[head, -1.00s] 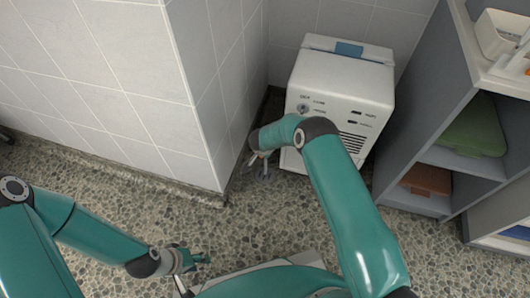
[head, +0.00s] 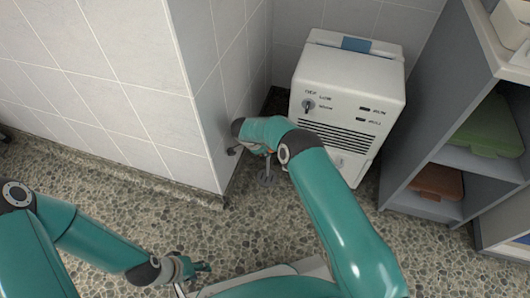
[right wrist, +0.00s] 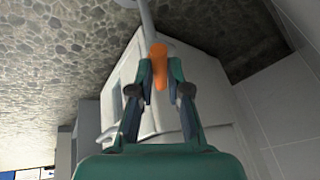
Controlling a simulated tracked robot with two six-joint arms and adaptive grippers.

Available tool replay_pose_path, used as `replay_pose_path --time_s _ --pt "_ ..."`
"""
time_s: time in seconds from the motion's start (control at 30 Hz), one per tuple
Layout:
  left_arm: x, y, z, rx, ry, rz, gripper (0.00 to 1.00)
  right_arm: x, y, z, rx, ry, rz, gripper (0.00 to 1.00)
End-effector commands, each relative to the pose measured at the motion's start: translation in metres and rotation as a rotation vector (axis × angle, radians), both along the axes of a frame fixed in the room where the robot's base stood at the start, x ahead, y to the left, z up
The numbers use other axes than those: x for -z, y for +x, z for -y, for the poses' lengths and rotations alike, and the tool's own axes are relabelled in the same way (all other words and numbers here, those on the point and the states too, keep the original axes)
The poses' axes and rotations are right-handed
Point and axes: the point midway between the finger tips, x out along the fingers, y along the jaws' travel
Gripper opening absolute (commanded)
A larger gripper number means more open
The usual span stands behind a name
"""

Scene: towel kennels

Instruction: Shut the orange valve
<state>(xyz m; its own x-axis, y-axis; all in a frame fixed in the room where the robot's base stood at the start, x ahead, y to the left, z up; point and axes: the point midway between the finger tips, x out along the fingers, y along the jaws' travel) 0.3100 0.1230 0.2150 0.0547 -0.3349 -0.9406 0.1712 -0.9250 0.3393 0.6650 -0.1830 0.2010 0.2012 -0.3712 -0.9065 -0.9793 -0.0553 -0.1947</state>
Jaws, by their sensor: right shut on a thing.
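The orange valve (right wrist: 158,68) is a small orange handle on a grey pipe (right wrist: 146,20) in the right wrist view. My right gripper (right wrist: 161,76) is shut on the handle, with one finger on each side of it. In the head view the pipe (head: 267,171) rises from the floor beside the wall corner, and my right gripper (head: 262,154) is at its top, mostly hidden by my arm. My left gripper (head: 200,268) is low over the floor, away from the valve; its opening is too small to judge.
A white machine (head: 347,85) with a knob and vents stands just behind and right of the pipe. A tiled wall corner (head: 222,150) is close on the left. A grey shelf unit (head: 430,165) with green and brown folded items stands at the right.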

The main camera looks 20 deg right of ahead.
Motion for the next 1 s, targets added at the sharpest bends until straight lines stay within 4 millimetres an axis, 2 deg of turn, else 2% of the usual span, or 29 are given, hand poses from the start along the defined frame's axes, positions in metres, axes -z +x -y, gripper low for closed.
replay_pose_path --time_s 0.37,0.4,0.53,0.57,0.87,1.0 --pt "0.000 0.000 0.000 0.000 0.000 0.000 0.40 0.000 -0.001 0.001 0.008 -0.003 -0.002 0.00" --pt "0.000 0.000 0.000 0.000 0.000 0.000 0.40 0.000 -0.001 0.001 0.007 -0.003 -0.003 0.18" --pt "0.000 0.000 0.000 0.000 0.000 0.000 0.40 0.000 -0.001 0.001 0.007 -0.002 -0.003 0.40" --pt "0.001 0.000 0.000 0.000 0.000 0.000 0.40 0.000 0.000 0.001 0.007 -0.002 -0.003 0.41" --pt "0.000 0.000 0.000 0.000 0.000 0.000 0.40 -0.001 0.000 0.000 0.005 -0.001 0.000 0.41" --pt "0.000 0.000 0.000 0.000 0.000 0.000 0.40 -0.011 0.001 0.000 0.005 -0.001 0.001 0.41"
